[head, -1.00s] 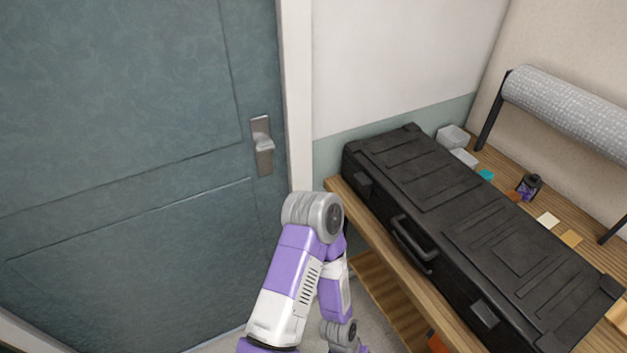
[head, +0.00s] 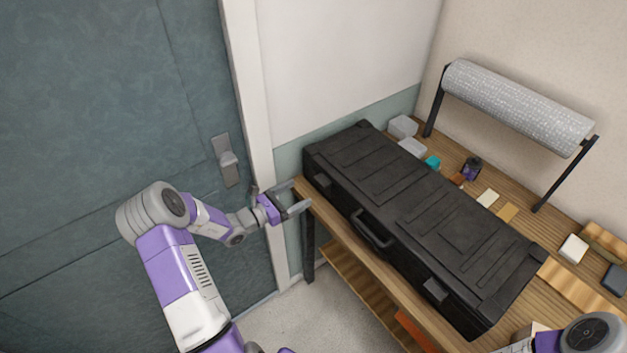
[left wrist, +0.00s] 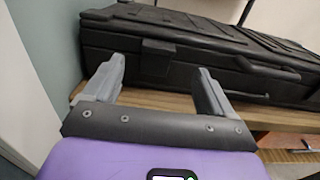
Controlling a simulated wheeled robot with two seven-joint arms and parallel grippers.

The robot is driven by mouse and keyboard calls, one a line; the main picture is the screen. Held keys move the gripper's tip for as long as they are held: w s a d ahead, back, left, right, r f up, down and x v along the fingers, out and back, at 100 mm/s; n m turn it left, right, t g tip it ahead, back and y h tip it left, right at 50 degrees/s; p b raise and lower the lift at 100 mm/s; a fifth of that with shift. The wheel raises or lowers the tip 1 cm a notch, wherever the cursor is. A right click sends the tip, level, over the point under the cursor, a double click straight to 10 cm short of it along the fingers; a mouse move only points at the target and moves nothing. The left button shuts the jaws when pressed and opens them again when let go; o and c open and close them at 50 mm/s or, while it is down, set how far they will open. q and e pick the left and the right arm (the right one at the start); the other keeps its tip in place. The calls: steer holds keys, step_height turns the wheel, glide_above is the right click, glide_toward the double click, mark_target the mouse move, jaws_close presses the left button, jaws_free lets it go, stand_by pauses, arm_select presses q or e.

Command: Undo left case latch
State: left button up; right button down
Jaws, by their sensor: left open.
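A long black case (head: 410,220) lies closed on a wooden workbench. Its left latch (head: 321,180) is a small black block on the front face near the left end; it also shows in the left wrist view (left wrist: 157,57). The right latch (head: 434,290) and the handle (head: 372,232) are on the same face. My left gripper (head: 300,197) is open and empty at the bench's left front corner, short of the left latch. In the left wrist view the latch appears between and beyond the two fingers (left wrist: 158,82). My right gripper is out of view; part of my right arm shows at the lower right.
The wooden bench (head: 350,247) has a lower shelf. A roll of bubble wrap (head: 515,105) on a black stand is behind the case. A teal door (head: 90,130) is at left.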

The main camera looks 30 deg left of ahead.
mark_target(318, 182)
arm_select(q)
steer(key=x, duration=0.7)
steer(key=shift+w, duration=0.25)
